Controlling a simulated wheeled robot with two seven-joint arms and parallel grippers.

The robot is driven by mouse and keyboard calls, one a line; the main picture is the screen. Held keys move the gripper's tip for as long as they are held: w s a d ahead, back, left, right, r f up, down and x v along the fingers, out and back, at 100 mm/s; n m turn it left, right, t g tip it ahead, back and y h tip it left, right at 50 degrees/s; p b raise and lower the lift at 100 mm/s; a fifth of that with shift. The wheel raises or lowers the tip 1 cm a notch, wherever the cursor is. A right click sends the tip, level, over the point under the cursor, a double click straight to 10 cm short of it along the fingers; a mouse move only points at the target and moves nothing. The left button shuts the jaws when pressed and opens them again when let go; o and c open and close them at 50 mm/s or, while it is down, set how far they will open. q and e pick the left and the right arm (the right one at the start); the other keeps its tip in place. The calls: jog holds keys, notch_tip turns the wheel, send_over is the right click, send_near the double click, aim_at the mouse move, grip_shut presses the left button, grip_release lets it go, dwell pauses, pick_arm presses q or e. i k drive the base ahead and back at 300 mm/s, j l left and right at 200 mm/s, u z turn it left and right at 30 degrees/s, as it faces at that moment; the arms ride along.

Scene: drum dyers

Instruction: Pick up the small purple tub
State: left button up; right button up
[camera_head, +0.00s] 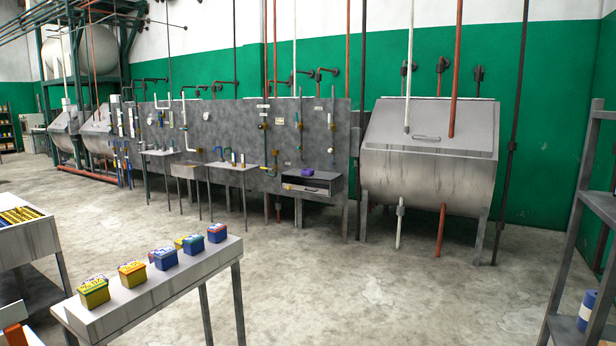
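A small purple tub (307,172) stands on top of a grey metal box (322,182) with an open front, against the grey panel wall across the room. It is small and far away in the head view, so its details cannot be made out. Neither of my grippers is in view.
A narrow white bench (150,297) with several coloured tubs stands in the left foreground. A white table (25,246) is at the far left. A large steel drum (430,150) stands right of the grey box. Grey shelving (590,205) is at right. The middle floor is clear.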

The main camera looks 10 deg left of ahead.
aim_at(308, 173)
jog(key=i+u, duration=0.1)
jog(key=i, duration=5.6)
jog(key=j, duration=0.1)
